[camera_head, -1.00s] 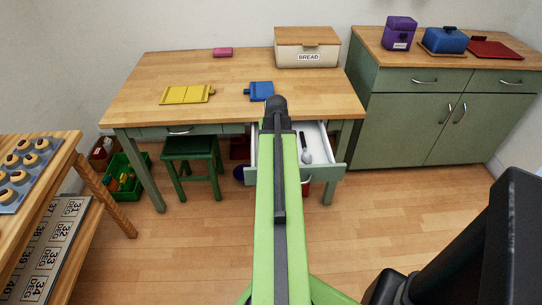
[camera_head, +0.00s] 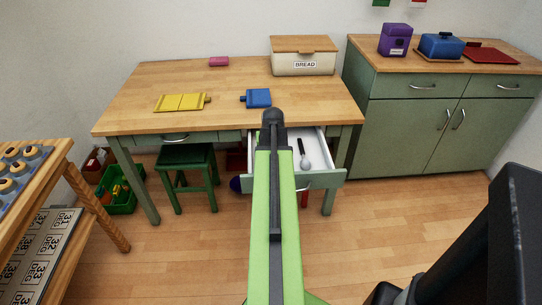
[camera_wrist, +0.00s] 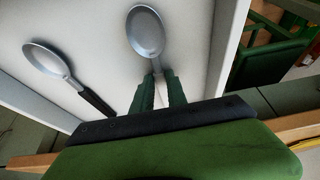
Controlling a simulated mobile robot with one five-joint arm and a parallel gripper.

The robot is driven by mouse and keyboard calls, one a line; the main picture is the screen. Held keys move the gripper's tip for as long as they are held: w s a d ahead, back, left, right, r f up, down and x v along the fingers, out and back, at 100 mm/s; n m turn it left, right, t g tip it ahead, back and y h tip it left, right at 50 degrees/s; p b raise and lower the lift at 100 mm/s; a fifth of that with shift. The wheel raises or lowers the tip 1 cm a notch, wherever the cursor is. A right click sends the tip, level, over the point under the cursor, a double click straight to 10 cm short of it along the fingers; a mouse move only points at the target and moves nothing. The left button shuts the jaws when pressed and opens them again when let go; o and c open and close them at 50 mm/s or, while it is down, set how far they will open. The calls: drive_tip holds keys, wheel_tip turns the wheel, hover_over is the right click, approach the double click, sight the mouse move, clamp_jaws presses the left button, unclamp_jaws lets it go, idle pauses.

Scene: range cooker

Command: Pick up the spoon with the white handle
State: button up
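In the wrist view, a spoon with a grey metal bowl (camera_wrist: 146,32) lies in the white-floored drawer (camera_wrist: 95,15). Its pale handle runs down between the green fingers of my gripper (camera_wrist: 159,78). The fingers stand on either side of the handle with a small gap between them; I cannot tell whether they touch it. A second spoon (camera_wrist: 46,60) with a black handle lies to the left, apart from the fingers. In the head view the open drawer (camera_head: 325,180) shows the black-handled spoon (camera_head: 304,155); my arm hides the gripper and the pale-handled spoon.
The drawer's walls stand close around the gripper. The wooden table (camera_head: 215,100) above bears a bread box (camera_head: 303,60), a yellow book-like item (camera_head: 181,102) and a blue one (camera_head: 257,98). A green stool (camera_head: 187,160) stands left of the drawer. A green cabinet (camera_head: 410,135) is at right.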

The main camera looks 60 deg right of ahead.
clamp_jaws()
drive_tip(key=shift+r, duration=0.1)
